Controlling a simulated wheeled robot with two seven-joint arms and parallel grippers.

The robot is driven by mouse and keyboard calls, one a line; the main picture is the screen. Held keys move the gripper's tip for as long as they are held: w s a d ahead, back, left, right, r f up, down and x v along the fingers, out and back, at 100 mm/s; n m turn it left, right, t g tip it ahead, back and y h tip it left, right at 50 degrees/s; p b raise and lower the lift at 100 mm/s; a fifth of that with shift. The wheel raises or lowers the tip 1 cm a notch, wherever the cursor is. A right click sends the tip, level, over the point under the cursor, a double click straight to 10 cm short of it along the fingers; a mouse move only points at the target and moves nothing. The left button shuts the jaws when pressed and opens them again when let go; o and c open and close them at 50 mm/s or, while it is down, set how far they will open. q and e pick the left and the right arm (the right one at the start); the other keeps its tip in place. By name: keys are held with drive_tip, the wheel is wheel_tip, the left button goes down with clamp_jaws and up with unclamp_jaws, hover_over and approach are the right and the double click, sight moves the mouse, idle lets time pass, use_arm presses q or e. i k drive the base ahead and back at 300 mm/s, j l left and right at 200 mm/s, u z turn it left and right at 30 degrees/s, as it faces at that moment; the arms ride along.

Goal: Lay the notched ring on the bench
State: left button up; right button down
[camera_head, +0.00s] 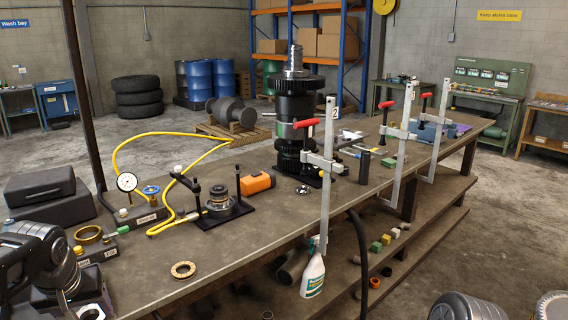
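A flat brass-coloured ring with a notched edge (183,270) lies on the bench (240,245) near its front left edge. Nothing is touching it from above. A second, thicker brass ring (88,234) sits on a dark block at the left. My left gripper (40,262) is at the far left, well apart from the notched ring; its fingertips are not clear, so I cannot tell whether it is open or shut. My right gripper is not in view.
A dial gauge (126,183), a black fixture (220,204) and an orange block (257,183) stand behind the ring. A tall gear stack (293,120) and upright clamps (327,170) occupy the bench farther right. The bench around the notched ring is clear.

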sight(136, 268)
drive_tip(key=i, duration=0.95)
